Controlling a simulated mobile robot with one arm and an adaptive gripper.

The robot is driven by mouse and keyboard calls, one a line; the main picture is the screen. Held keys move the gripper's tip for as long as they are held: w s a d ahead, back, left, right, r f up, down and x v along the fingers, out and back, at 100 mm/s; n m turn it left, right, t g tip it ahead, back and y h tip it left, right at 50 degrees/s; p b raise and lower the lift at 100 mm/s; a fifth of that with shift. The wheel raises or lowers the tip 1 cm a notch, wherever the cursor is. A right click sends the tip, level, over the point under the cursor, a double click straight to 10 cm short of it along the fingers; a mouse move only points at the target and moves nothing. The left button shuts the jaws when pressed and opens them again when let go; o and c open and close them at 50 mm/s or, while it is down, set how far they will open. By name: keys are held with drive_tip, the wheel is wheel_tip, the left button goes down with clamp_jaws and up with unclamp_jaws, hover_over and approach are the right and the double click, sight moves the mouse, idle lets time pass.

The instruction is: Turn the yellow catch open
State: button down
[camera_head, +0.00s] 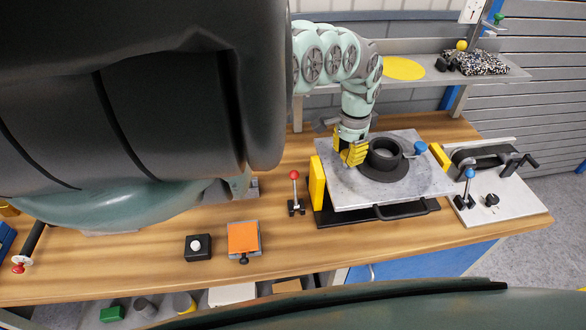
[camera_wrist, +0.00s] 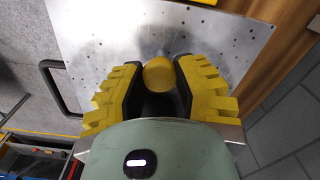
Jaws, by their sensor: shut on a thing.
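The yellow catch shows in the wrist view as a rounded yellow knob (camera_wrist: 160,75) between my two fingers. My gripper (camera_head: 353,157), with yellow ribbed fingers, points down over the grey metal plate (camera_head: 345,195) in the head view. It is beside the left edge of a black clutch ring (camera_head: 385,157) on that plate. My fingers also show in the wrist view (camera_wrist: 158,68), closed around the knob's sides. The catch's lower part is hidden by my fingers and wrist. In the head view I cannot make the catch out apart from my yellow fingers.
Yellow blocks stand at the plate's left (camera_head: 317,182) and right (camera_head: 439,156). A red-knobbed lever (camera_head: 295,190) stands to the left and a blue-knobbed lever (camera_head: 468,185) to the right. A black handle (camera_head: 405,211) runs along the plate's front.

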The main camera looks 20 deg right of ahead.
drive_tip(key=n, duration=0.4)
drive_tip(key=shift+n+b, duration=0.4)
drive_tip(key=shift+n, duration=2.5)
drive_tip(key=c, duration=0.6)
unclamp_jaws()
